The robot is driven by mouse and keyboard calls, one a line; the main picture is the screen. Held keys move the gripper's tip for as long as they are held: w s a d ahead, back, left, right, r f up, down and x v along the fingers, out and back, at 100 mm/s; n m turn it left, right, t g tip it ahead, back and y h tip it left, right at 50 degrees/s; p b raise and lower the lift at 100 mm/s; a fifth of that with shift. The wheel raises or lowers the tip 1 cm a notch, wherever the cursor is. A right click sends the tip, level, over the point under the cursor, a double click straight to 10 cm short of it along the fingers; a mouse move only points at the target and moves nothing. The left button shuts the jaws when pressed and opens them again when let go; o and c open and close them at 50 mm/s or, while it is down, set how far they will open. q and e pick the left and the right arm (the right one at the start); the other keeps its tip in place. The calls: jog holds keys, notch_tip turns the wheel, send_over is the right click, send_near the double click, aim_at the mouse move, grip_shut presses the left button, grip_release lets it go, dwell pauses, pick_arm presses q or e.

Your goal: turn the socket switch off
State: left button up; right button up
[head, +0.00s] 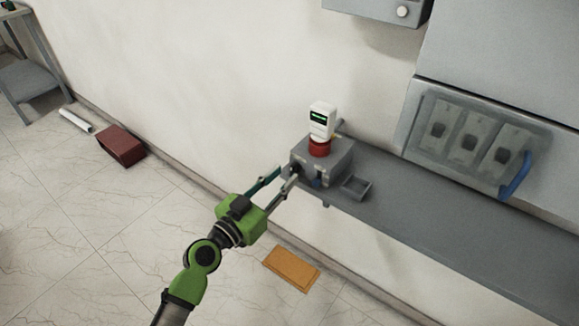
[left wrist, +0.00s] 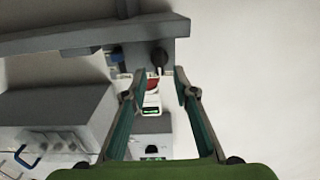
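A grey socket box (head: 322,162) sits on the left end of a grey shelf, with a red plug base (head: 319,147) and a white device with a green display (head: 322,119) upright on top. A dark knob (head: 295,168), apparently the switch, is on the box's left side. My left gripper (head: 287,175) is at that side with its fingers spread. In the left wrist view, the dark knob (left wrist: 160,58) shows between and just beyond the fingertips (left wrist: 160,76); I cannot tell whether they touch it. My right gripper is not in view.
The grey shelf (head: 430,220) runs right along the wall. A panel with several switches (head: 470,135) and a blue handle (head: 516,175) is above it. A small open tray (head: 357,189) is beside the box. A dark red box (head: 121,147) and an orange board (head: 291,269) lie on the floor.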

aim_at(291, 169)
pick_arm(q)
jog(key=x, duration=0.3)
jog(key=shift+w+d, duration=0.15)
jog(key=shift+w, duration=0.1)
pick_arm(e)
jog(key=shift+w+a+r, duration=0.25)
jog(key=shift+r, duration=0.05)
pick_arm(q)
grip_shut()
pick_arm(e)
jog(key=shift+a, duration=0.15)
